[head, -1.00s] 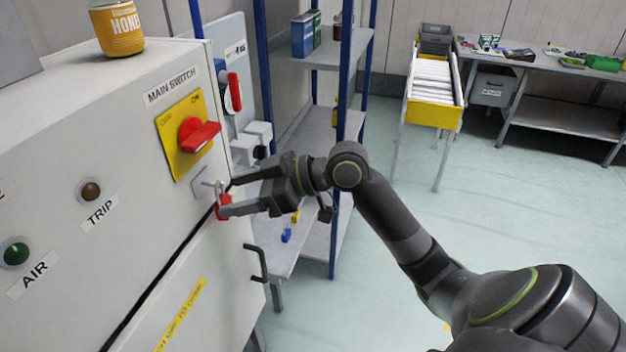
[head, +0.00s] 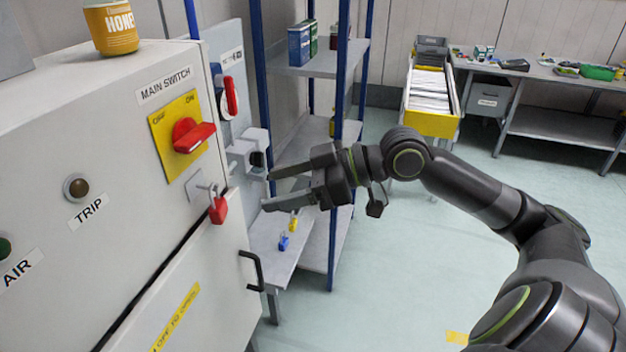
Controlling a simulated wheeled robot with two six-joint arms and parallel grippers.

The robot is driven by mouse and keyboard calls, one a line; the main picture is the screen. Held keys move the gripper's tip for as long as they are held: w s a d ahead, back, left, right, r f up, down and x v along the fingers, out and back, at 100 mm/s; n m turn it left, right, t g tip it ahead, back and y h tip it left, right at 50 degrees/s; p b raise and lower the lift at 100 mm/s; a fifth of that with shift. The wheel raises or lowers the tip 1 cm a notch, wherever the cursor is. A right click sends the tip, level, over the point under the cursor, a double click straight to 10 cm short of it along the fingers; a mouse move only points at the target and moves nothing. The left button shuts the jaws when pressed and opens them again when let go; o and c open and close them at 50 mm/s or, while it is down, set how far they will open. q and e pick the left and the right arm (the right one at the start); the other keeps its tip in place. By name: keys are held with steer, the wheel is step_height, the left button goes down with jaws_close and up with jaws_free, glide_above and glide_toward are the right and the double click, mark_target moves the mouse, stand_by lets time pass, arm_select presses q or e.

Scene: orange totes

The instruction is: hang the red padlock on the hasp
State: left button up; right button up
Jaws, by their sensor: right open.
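The red padlock (head: 218,209) hangs by its shackle on the hasp (head: 198,186), a small grey plate with a projecting piece below the yellow main switch panel. The padlock hangs upright against the cabinet front. My right gripper (head: 267,192) is open and empty, to the right of the padlock and clear of it. Its two fingers point left toward the cabinet. My left gripper is not in view.
The red switch handle (head: 193,136) projects above the hasp. A black door handle (head: 252,270) sticks out below. A blue-post shelf (head: 313,65) stands behind my gripper, with a blue padlock (head: 284,243) and a yellow one (head: 293,224). Open floor lies right.

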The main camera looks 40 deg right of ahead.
steer(key=shift+p+v, duration=1.6)
steer(key=shift+v, duration=0.9)
steer(key=shift+a, duration=0.1)
